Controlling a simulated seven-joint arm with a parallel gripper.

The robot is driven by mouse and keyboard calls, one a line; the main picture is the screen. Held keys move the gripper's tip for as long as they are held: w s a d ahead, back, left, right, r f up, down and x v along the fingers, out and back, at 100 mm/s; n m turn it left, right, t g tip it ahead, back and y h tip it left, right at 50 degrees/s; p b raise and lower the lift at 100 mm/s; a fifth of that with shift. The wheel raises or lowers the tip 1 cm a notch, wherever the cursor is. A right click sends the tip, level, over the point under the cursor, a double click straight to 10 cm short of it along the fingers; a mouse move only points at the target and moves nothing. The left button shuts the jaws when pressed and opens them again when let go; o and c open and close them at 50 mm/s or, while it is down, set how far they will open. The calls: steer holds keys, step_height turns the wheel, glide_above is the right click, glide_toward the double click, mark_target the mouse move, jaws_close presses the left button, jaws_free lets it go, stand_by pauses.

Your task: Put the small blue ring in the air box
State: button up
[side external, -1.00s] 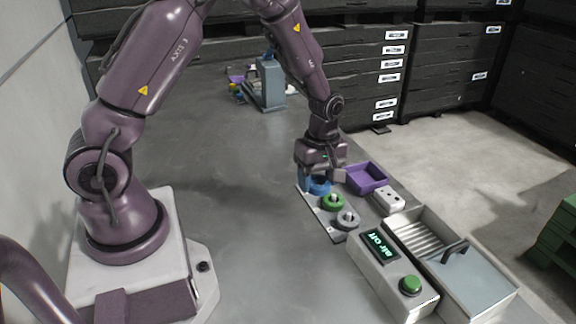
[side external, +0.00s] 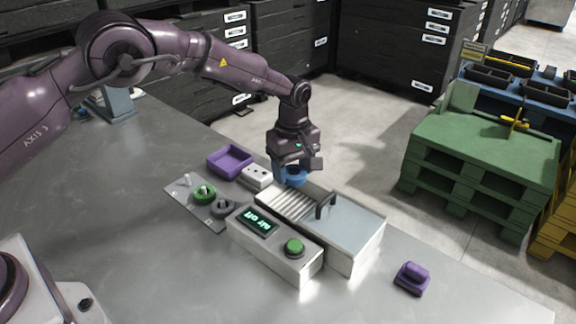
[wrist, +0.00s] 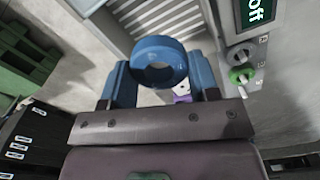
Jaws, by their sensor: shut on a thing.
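The small blue ring (side external: 294,177) is held between the blue fingers of my gripper (side external: 287,170). It also shows in the wrist view (wrist: 160,47), clasped from both sides with its hole open to view. My gripper is above the back left end of the air box (side external: 350,262). The box's ribbed floor (side external: 284,205) is exposed at that end, and a clear sliding lid (side external: 351,219) with a dark handle covers the rest. The ring appears raised above the box; its exact height is hard to tell.
A plate (side external: 211,219) holds a green ring (side external: 204,195), a grey ring (side external: 223,207) and a bare peg. A purple tray (side external: 229,162) and white block (side external: 257,177) stand behind.

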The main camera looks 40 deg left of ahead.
glide_above(292, 209)
steer(key=shift+w+f, duration=0.1)
steer(key=shift+f, duration=2.25)
steer(key=shift+f, duration=0.1)
steer(key=shift+f, duration=1.05)
steer(key=shift+f, duration=0.3)
steer(key=shift+f, duration=0.5)
steer(key=shift+f, duration=0.25)
